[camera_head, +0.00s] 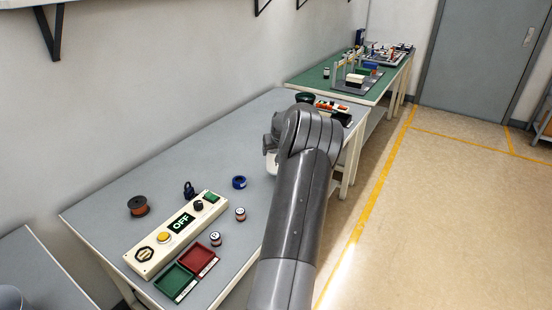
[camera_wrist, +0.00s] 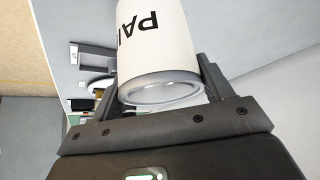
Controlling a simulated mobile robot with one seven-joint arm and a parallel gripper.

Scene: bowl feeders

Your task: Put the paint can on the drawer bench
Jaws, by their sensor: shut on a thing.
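The paint can (camera_wrist: 155,40) is white with a grey metal rim and black letters that read "PAI". It fills the top middle of the wrist view, between the two fingers of my gripper (camera_wrist: 160,86), which is shut on it. The can looks tilted in that view. In the head view my arm hides most of the gripper and the can, over the far part of a long grey table (camera_head: 160,172). No drawers show, so I cannot tell which bench is the drawer bench.
Behind is a green-topped table (camera_head: 312,80). Another grey surface (camera_head: 35,270) is at lower left.

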